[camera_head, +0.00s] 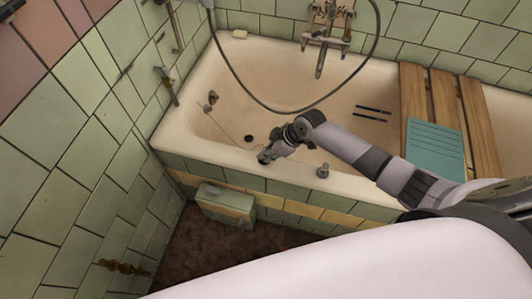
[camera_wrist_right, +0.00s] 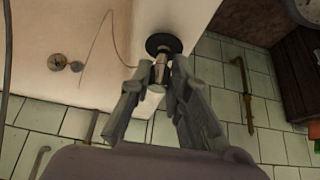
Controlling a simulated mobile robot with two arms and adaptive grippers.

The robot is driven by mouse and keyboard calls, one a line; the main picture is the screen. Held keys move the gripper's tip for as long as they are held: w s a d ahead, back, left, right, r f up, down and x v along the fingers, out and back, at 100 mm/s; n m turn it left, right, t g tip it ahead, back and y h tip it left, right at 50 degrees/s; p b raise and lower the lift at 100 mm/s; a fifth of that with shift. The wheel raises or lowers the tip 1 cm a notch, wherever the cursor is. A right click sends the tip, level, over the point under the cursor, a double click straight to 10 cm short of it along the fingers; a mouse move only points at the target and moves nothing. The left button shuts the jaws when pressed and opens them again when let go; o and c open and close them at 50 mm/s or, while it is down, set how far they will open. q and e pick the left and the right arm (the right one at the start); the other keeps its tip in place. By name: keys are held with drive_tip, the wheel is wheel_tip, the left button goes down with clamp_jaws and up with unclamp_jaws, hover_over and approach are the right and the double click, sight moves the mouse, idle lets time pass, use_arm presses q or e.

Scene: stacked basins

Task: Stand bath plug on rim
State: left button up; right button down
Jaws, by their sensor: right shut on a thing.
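The bath plug (camera_wrist_right: 163,45) shows in the right wrist view as a black disc with a metal stem. My right gripper (camera_wrist_right: 158,84) is shut on the stem, with the black disc beyond the fingertips. A thin chain curves from near the plug across the pale tub wall. In the head view my right gripper (camera_head: 264,158) is at the near rim (camera_head: 225,162) of the bathtub, left of its middle. The plug is too small and covered there to make out, and I cannot tell whether it touches the rim. My left gripper is not in view.
A metal knob-like fitting (camera_head: 322,170) stands on the near rim, right of my gripper. A dark drain hole (camera_head: 248,138) lies in the tub. The rim left of my gripper is clear.

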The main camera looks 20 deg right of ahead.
drive_tip(key=shift+f, duration=0.45)
drive_tip(key=shift+f, duration=0.1)
drive_tip(key=shift+f, duration=0.15)
drive_tip(key=c, duration=1.5)
unclamp_jaws()
drive_tip(key=shift+d+r, duration=0.1)
drive_tip(key=shift+r, duration=0.45)
drive_tip(key=v, duration=1.1)
drive_tip(key=shift+s+r+p, duration=0.1)
drive_tip(key=shift+r+p, duration=0.1)
drive_tip(key=shift+p, duration=0.15)
